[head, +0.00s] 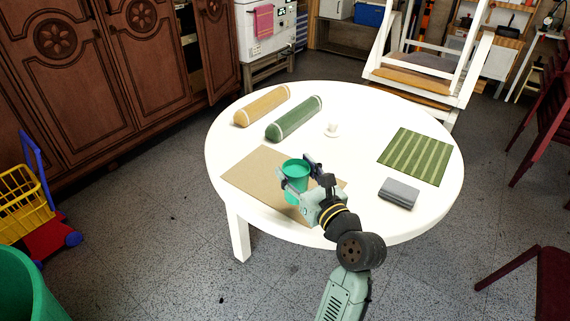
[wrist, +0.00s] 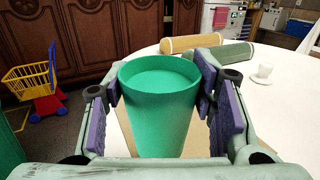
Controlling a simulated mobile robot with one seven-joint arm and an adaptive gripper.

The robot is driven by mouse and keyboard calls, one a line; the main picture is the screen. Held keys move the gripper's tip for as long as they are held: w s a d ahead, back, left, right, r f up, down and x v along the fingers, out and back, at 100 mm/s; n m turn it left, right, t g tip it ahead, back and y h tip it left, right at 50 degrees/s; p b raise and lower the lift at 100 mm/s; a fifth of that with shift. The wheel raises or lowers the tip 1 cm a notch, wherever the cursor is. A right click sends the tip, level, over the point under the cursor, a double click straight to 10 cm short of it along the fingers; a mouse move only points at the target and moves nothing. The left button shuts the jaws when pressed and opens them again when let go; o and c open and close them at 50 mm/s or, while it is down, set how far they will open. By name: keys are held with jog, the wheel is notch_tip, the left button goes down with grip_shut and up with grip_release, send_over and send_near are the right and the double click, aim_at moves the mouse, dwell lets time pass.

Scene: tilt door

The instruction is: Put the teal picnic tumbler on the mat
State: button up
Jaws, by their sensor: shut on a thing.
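The teal tumbler (head: 296,182) is upright between the fingers of my gripper (head: 301,177), at the front left of the round white table. It also shows large in the wrist view (wrist: 160,105), with a purple-padded finger of my gripper (wrist: 158,90) on each side. My gripper is shut on it. The tumbler is over a plain tan sheet (head: 253,169); I cannot tell whether its base touches it. A green striped mat (head: 416,156) lies flat and bare at the right side of the table. Either flat piece could be the mat.
A yellow roll (head: 262,106) and a green roll (head: 294,119) lie at the back left of the table (head: 358,105). A small white cup (head: 332,129) stands near the middle. A grey case (head: 399,193) lies in front of the striped mat.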

jog(key=shift+w+a+f+p, duration=0.15)
jog(key=shift+w+a+f, duration=0.25)
jog(key=shift+w+f, duration=0.55)
jog(key=shift+w+a+f+p, duration=0.2)
jog(key=shift+w+a+f, duration=0.25)
jog(key=shift+w, duration=0.85)
jog(key=shift+w+a+f+p, duration=0.15)
jog(key=shift+w+a+f, duration=0.25)
jog(key=shift+w+f, duration=0.55)
jog(key=shift+w+r, duration=0.1)
jog(key=shift+w, duration=0.1)
jog(key=o, duration=1.2)
jog(key=shift+c, duration=0.2)
jog(key=shift+r, duration=0.1)
jog(key=b+v, duration=0.2)
jog(key=v, duration=1)
